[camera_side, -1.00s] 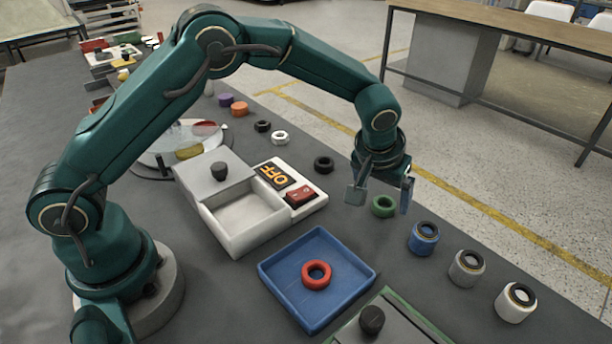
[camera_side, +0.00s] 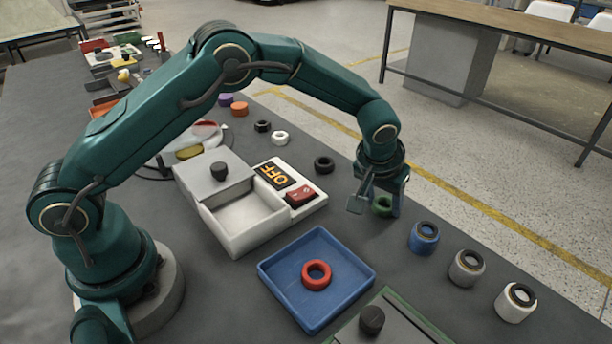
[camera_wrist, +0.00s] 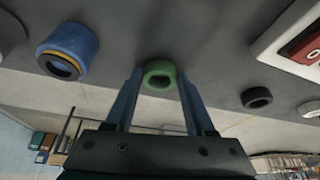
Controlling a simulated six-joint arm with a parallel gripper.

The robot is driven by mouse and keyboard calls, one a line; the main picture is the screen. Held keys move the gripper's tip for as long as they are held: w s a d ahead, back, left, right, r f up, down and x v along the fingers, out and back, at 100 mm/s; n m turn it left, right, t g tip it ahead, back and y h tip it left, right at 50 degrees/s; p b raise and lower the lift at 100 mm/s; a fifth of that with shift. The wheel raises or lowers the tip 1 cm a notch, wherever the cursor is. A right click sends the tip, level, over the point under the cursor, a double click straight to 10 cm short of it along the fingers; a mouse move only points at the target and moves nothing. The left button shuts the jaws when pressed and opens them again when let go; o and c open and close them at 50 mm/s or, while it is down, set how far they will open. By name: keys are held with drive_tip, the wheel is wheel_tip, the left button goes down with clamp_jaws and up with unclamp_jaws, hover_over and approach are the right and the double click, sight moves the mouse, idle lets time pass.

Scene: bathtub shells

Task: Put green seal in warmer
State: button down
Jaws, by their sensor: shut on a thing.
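The green seal (camera_side: 382,206) is a small ring on the dark table, at the right of the side view. It also shows in the wrist view (camera_wrist: 160,72). My gripper (camera_side: 376,200) is down at the seal, with a finger on either side, shut on it; the wrist view shows it between the fingertips (camera_wrist: 159,78). The warmer (camera_side: 247,223) is a white box with an open compartment, left of my gripper. Its grey lid (camera_side: 213,178) with a black knob is slid back, and its display (camera_side: 273,177) reads OFF beside a red switch (camera_side: 301,195).
A blue tray (camera_side: 346,293) holding a red ring (camera_side: 316,274) is in front of the warmer. A black ring (camera_side: 324,164) lies between warmer and gripper. Blue (camera_side: 423,238), grey (camera_side: 466,267) and white (camera_side: 515,302) cylinders stand to the right. A green-edged box (camera_side: 390,322) is at the front.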

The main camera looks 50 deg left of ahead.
sight(243, 217)
drive_tip(key=shift+r, duration=0.1)
drive_tip(key=shift+r, duration=0.6)
drive_tip(key=r, duration=0.1)
drive_tip(key=a+r, duration=0.1)
drive_tip(key=r, duration=0.1)
drive_tip(key=shift+s+r, duration=0.1)
drive_tip(key=shift+r, duration=0.1)
drive_tip(key=s+a+r, duration=0.3)
drive_tip(key=a+r, duration=0.3)
drive_tip(key=a, duration=0.4)
drive_tip(key=s+n+y, duration=0.1)
drive_tip(key=s+n, duration=0.1)
drive_tip(key=n, duration=0.1)
drive_tip(key=s+a+f+n+g+y, duration=0.1)
drive_tip(key=s+n, duration=0.1)
drive_tip(key=n, duration=0.1)
drive_tip(key=s+n+g+y, duration=0.1)
drive_tip(key=s+n, duration=0.2)
drive_tip(key=shift+a+f+n, duration=0.2)
drive_tip(key=shift+f+n, duration=0.1)
drive_tip(key=shift+n, duration=0.1)
drive_tip(key=s+a+r+n+g, duration=0.1)
drive_tip(key=s+r+n+g, duration=0.15)
drive_tip(key=s+n, duration=0.7)
drive_tip(key=shift+m+g, duration=0.45)
drive_tip(key=shift+m, duration=0.1)
drive_tip(key=f, duration=1)
drive_tip(key=shift+s+f, duration=0.2)
drive_tip(key=shift+s, duration=0.15)
